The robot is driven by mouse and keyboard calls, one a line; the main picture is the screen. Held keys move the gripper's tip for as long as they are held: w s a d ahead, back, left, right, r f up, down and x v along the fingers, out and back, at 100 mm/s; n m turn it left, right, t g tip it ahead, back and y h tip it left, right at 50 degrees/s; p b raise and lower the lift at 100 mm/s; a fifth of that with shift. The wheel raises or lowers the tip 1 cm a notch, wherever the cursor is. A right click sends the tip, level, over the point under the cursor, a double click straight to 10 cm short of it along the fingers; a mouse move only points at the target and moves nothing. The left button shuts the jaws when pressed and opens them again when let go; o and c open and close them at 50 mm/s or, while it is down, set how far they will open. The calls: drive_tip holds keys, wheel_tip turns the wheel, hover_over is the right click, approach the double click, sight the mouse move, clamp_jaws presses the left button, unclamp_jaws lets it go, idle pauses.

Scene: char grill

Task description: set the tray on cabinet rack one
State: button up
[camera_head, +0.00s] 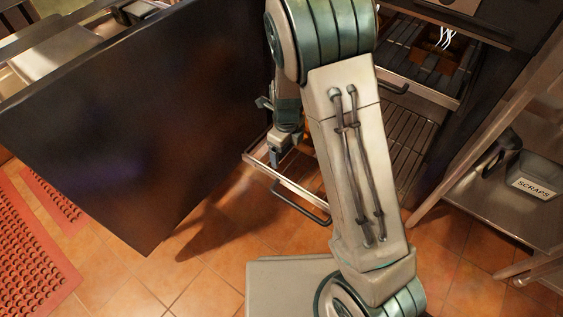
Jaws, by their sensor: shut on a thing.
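My gripper (276,158) points down, just above the left end of a pulled-out lower rack (290,188) with a metal front edge and a dark handle. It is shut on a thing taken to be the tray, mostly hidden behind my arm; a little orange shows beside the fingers. Whether it touches the rack cannot be told. The open cabinet has an upper rack (418,88) with its own handle, holding dark slatted and orange things. Barred grating of the lower rack (408,138) shows right of my arm. No label shows which is rack one.
A large dark panel (130,120), apparently the open cabinet door, stands left of my gripper. A shelf unit (490,220) on the right holds a bin marked SCRAPS (530,178). Red mats (30,250) lie on the tiled floor. A counter with metal pans is at top left.

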drive_tip(key=shift+a+f+b, duration=0.3)
drive_tip(key=shift+a+f, duration=0.4)
drive_tip(key=shift+a, duration=0.35)
wheel_tip(320, 180, down, 4)
drive_tip(key=shift+r+b, duration=0.1)
drive_tip(key=shift+b, duration=1.15)
drive_tip(key=o, duration=1.1)
